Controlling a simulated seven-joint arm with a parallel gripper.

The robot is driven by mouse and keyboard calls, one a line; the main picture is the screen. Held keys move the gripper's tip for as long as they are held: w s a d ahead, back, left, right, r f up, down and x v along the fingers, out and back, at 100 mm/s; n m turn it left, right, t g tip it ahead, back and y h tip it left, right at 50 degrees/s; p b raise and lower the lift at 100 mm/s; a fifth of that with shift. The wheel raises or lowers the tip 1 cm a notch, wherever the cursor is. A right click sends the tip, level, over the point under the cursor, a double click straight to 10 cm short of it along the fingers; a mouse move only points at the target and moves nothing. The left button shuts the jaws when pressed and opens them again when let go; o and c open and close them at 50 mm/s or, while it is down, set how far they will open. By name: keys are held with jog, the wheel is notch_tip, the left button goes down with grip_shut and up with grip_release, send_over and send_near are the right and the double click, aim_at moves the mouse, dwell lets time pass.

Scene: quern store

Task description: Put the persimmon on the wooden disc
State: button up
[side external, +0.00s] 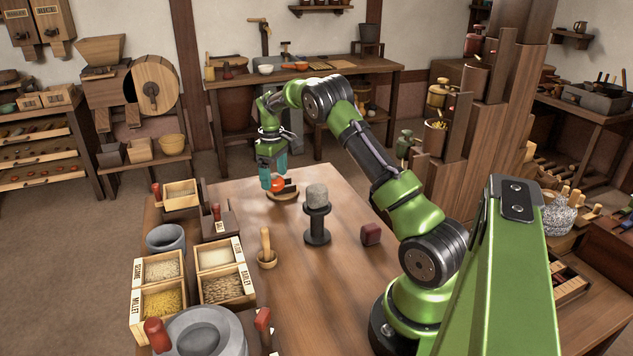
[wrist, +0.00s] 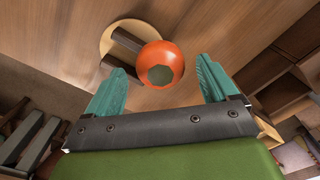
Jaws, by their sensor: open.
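The persimmon (side external: 277,184) is a round orange fruit with a grey-green top, seen at the fingertips of my gripper (side external: 273,177). In the wrist view, the persimmon (wrist: 171,51) appears between and just beyond the two teal fingers, which stand apart with gaps on both sides. The pale wooden disc (side external: 284,198) lies low on the table below. In the wrist view, the disc (wrist: 107,38) is partly covered by the persimmon and carries dark bars (wrist: 124,42). Whether the persimmon touches the disc is unclear.
A grey stone on a black stand (side external: 317,211) is right of the disc. A dark red block (side external: 371,234) lies farther right. Bare tabletop lies in the middle.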

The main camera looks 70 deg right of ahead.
aim_at(274, 177)
notch_tip(274, 177, up, 10)
jog(key=r, duration=0.1)
jog(key=s+a+r+m+t, duration=0.1)
jog(key=s+a+r+t, duration=0.1)
jog(key=a+r, duration=0.6)
jog(key=s+a+r+m+t, duration=0.1)
jog(key=s+a+r, duration=0.15)
jog(key=a, duration=0.35)
jog(key=s+a+r+t, duration=0.1)
jog(key=s+a, duration=0.2)
jog(key=a, duration=0.3)
jog(key=s+a+f+m+t+y, duration=0.2)
jog(key=s+a+f+t, duration=0.1)
jog(key=s+a, duration=1)
jog(key=shift+s+a+f, duration=0.2)
jog(key=shift+s+f, duration=0.4)
jog(key=shift+s, duration=0.5)
